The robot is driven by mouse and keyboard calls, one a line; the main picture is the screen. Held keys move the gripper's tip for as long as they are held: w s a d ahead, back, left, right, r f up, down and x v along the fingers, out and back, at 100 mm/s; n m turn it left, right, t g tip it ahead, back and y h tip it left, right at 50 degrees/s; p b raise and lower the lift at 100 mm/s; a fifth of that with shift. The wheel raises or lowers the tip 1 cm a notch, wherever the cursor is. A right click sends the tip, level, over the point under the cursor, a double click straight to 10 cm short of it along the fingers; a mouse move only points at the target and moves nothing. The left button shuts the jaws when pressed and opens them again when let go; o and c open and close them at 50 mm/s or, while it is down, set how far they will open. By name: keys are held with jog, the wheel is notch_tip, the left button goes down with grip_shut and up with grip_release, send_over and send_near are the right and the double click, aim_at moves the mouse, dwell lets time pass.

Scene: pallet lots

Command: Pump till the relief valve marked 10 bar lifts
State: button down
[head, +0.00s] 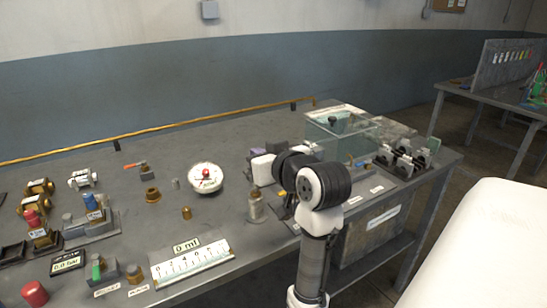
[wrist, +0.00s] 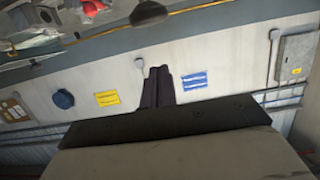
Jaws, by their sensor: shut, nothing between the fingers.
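My gripper (wrist: 158,82) is shut and empty in the wrist view, its dark fingers together against a pale wall. In the head view my arm rises over the bench's right part and hides some of what lies behind it. Small valve-like fittings, some brass (head: 40,188) and one blue-topped (head: 93,203), stand at the left. A display (head: 68,262) appears to read 0.0 bar. I cannot make out a 10 bar marking or tell which part is the relief valve or the pump.
The grey bench (head: 225,220) also holds a white scale (head: 190,264), a 0 ml sign (head: 186,245), a glass jar (head: 256,206) and a clear tank (head: 342,135). A yellow pipe (head: 150,134) runs along the back. Another table (head: 485,100) stands at the far right.

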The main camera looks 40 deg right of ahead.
jog(key=shift+f, duration=2)
notch_tip(320, 180, down, 4)
jog(key=shift+r+b, duration=0.2)
jog(key=shift+b, duration=0.8)
